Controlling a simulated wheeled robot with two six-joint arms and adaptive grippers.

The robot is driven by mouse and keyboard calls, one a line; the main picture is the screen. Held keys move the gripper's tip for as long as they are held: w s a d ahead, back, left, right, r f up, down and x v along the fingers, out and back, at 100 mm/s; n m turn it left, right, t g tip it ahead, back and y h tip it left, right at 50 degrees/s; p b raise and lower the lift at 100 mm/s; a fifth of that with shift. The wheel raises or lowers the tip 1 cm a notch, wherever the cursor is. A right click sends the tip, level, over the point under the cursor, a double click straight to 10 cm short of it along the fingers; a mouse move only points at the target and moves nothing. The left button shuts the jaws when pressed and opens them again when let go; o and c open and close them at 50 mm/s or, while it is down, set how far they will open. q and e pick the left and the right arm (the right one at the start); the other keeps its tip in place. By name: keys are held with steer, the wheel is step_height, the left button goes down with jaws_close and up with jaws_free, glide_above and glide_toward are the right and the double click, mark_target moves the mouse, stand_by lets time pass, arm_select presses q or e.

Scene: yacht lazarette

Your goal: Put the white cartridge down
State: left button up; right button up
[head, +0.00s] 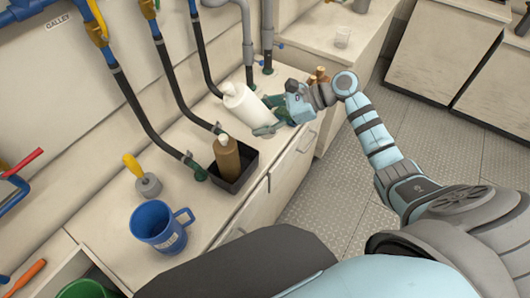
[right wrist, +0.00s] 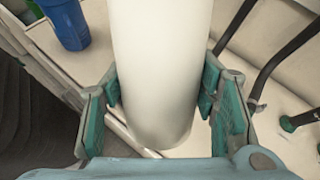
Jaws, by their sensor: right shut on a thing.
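The white cartridge (head: 241,106) is a pale cylinder, tilted, over the counter beside the wall hoses in the head view. My right gripper (head: 266,116) is shut on it, with its arm reaching in from the right. In the right wrist view the cartridge (right wrist: 160,70) fills the middle, between the teal finger pads (right wrist: 160,100) on both sides. I cannot tell whether its lower end touches the counter. My left gripper is not in view.
A brown bottle (head: 226,156) stands in a black tray (head: 236,182) on the counter (head: 110,215). A blue mug (head: 157,228) and a yellow-handled tool (head: 146,182) stand nearer. Black hoses (head: 134,103) run down the wall to the counter. Small brown objects (head: 319,76) are behind my gripper.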

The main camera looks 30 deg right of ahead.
steer(key=w+d+m+t+h+b, duration=0.2)
steer(key=w+d+m+t+b, duration=0.3)
steer(key=w+m+t, duration=0.4)
steer(key=shift+n+t, duration=0.4)
steer(key=shift+t, duration=0.1)
steer(key=f+b, duration=0.3)
steer(key=f, duration=0.3)
steer(key=f+b, duration=0.3)
steer(key=f, duration=0.3)
steer(key=f+b, duration=0.3)
steer(key=f, duration=0.3)
steer(key=shift+s+f+b, duration=0.35)
steer(key=shift+f, duration=0.05)
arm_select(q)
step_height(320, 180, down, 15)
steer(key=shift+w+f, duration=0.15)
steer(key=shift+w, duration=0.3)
arm_select(e)
steer(key=o, duration=1.2)
steer(key=shift+c, duration=0.2)
